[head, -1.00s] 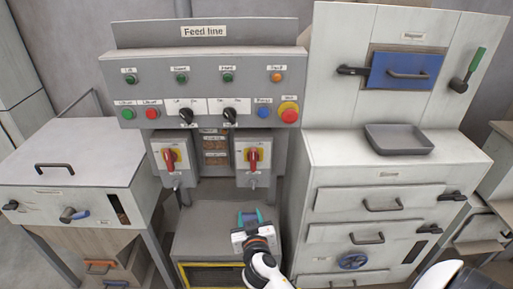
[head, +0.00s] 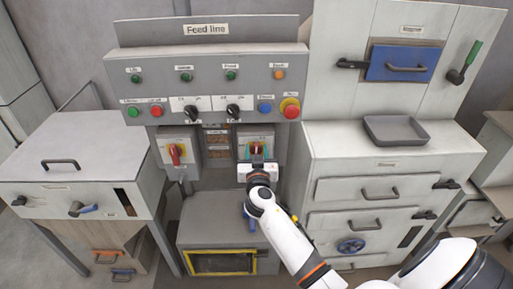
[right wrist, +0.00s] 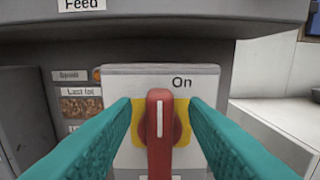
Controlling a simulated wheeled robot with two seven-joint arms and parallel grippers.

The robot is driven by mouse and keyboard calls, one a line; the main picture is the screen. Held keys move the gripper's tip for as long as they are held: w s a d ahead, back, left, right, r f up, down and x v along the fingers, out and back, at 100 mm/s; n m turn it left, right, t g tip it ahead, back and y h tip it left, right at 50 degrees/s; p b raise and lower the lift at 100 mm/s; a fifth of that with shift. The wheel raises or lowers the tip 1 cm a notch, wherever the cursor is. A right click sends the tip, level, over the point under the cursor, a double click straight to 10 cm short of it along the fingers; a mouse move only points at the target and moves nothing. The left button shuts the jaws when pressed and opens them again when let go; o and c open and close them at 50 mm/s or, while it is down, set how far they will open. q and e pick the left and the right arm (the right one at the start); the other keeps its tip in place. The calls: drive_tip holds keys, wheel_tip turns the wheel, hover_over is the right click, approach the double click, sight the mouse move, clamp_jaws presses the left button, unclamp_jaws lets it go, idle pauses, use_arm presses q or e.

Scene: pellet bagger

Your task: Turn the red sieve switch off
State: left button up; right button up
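Two grey boxes with red rotary handles on yellow plates hang under the Feed line panel. The left red switch (head: 175,154) stands free. My right gripper (head: 257,156) is at the right red switch (right wrist: 160,135), partly covering it in the head view. In the right wrist view, the teal fingers of my right gripper (right wrist: 160,104) are open, one on each side of the red handle, with yellow plate showing in the gaps. The handle is upright, below the word On. I cannot read which switch is labelled for the sieve. My left gripper is out of view.
The panel (head: 210,60) above carries several buttons, lamps and two black knobs. A white drawer cabinet (head: 400,160) with a grey tray (head: 395,131) stands close on the right. A white bin (head: 60,160) is on the left. A low grey box (head: 225,232) sits beneath the switches.

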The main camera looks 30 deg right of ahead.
drive_tip(key=shift+w+d, duration=0.2)
drive_tip(key=shift+w, duration=0.15)
drive_tip(key=shift+c, duration=0.6)
clamp_jaws()
